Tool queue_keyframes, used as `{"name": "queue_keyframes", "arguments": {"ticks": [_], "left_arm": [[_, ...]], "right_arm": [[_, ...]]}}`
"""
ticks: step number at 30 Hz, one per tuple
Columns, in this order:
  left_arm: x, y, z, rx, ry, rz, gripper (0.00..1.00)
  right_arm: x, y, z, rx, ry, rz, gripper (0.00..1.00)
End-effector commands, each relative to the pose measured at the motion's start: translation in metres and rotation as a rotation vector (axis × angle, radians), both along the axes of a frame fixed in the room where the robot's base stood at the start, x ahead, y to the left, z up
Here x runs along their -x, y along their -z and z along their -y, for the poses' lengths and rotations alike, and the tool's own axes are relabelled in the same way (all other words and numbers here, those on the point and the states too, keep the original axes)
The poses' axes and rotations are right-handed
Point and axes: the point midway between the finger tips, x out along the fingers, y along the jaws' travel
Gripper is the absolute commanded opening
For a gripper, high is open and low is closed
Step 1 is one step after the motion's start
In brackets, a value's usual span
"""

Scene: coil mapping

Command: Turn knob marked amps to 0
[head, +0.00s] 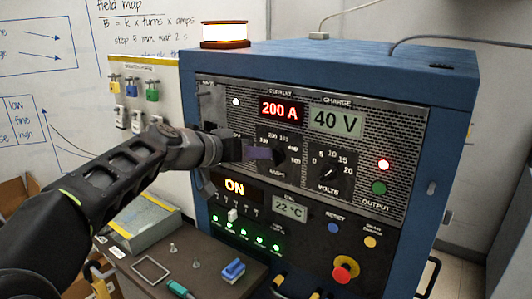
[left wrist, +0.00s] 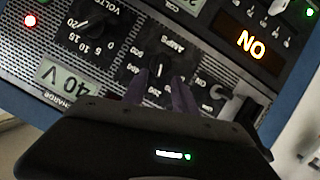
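The knob marked amps sits on the blue machine's front panel, under the red display reading 200 A (head: 281,110). In the head view its dial (head: 293,160) is partly hidden by my left gripper (head: 262,153). In the left wrist view the amps knob (left wrist: 159,68) shows upside down, dark with a light pointer line. My left gripper (left wrist: 161,79) has its two purple fingers apart, with nothing held. The fingertips are close to the knob, one toward each side; I cannot tell whether they touch it. My right gripper is not in view.
The volts knob (head: 328,172) is right of the amps knob, under a 40 V display (head: 336,121). A lit ON display (head: 235,186), small switches and a red emergency button (head: 345,269) are lower. A brown bench (head: 200,262) holds small items.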

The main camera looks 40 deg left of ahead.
Motion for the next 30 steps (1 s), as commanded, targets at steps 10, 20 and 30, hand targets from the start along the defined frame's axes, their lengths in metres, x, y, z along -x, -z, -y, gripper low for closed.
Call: {"name": "queue_keyframes", "arguments": {"ticks": [10, 20, 30], "left_arm": [[-0.038, 0.014, 0.005, 0.001, 0.001, -0.001, 0.34], [-0.039, 0.015, 0.004, 0.000, 0.000, 0.000, 0.29], [-0.039, 0.015, 0.004, 0.001, 0.000, 0.000, 0.01]], "right_arm": [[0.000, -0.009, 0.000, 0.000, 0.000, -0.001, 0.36], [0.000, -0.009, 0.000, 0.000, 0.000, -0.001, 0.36], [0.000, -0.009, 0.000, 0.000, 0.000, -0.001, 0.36]]}}
